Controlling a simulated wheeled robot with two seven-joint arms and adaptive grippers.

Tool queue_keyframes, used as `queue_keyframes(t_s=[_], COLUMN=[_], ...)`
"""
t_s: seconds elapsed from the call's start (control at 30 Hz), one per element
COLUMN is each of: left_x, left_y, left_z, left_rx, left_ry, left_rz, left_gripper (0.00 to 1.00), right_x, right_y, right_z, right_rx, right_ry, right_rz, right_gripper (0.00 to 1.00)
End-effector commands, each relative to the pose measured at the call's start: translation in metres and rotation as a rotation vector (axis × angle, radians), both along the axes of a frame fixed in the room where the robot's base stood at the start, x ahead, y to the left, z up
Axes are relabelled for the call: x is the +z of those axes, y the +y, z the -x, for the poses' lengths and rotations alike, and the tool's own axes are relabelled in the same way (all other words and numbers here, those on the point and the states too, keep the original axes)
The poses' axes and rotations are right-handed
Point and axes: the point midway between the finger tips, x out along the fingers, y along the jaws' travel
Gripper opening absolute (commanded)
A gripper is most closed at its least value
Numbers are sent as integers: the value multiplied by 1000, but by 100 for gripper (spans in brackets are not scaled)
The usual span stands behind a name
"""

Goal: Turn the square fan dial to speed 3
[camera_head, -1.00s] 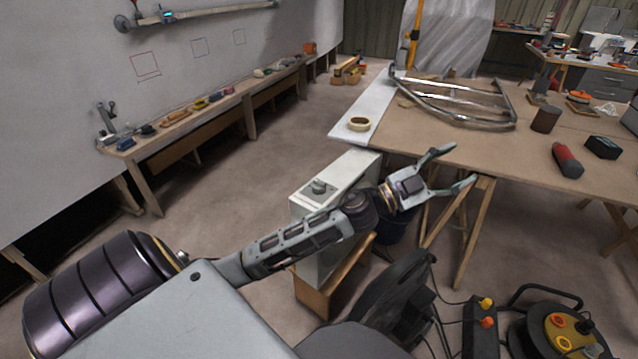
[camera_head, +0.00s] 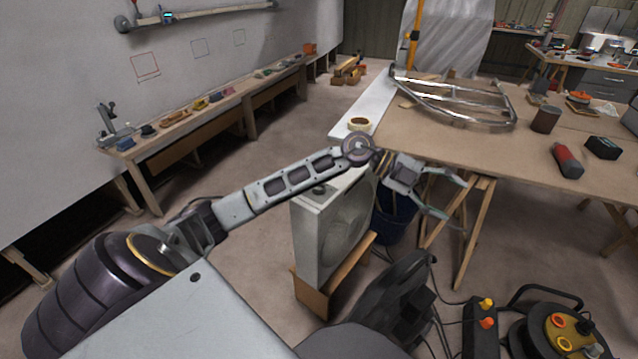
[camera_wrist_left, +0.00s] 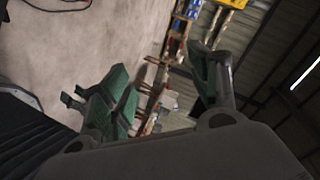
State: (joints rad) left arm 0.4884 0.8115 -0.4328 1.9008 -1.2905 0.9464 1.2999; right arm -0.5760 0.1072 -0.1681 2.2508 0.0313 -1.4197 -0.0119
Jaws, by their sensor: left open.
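The square fan (camera_head: 338,232) is a pale box with a round grille on its front, standing on a wooden stand. Its dial (camera_head: 320,189) is on the top panel, partly hidden behind my left arm; its setting cannot be read. My left gripper (camera_head: 442,197) is open and empty, right of the fan and in front of the workbench edge. Its open fingers also show in the left wrist view (camera_wrist_left: 165,95), with no fan or dial between them. My right gripper is not in view.
A dark blue bucket (camera_head: 392,215) stands beside the fan. A cable reel (camera_head: 560,330) is at lower right. Floor left of the fan is clear.

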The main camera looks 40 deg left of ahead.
Motion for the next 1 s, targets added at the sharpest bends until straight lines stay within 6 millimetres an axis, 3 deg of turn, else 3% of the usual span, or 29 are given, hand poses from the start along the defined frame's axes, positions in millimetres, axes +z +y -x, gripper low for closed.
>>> queue_keyframes(t_s=[0.27,0.53,0.77,1.0], left_x=[-26,-39,-34,-13], left_y=[57,134,211,293], left_z=[-6,-10,-5,10], left_rx=[3,82,207,380], left_ry=[119,270,421,595], left_rz=[-286,-557,-768,-958], left_gripper=[61,61,61,61], right_x=[-10,-19,-26,-34], right_y=[4,7,9,12], right_z=[2,4,6,8], right_rx=[4,9,11,15], right_ry=[7,15,20,27], right_rz=[-6,-10,-15,-19], right_gripper=[56,56,56,56])
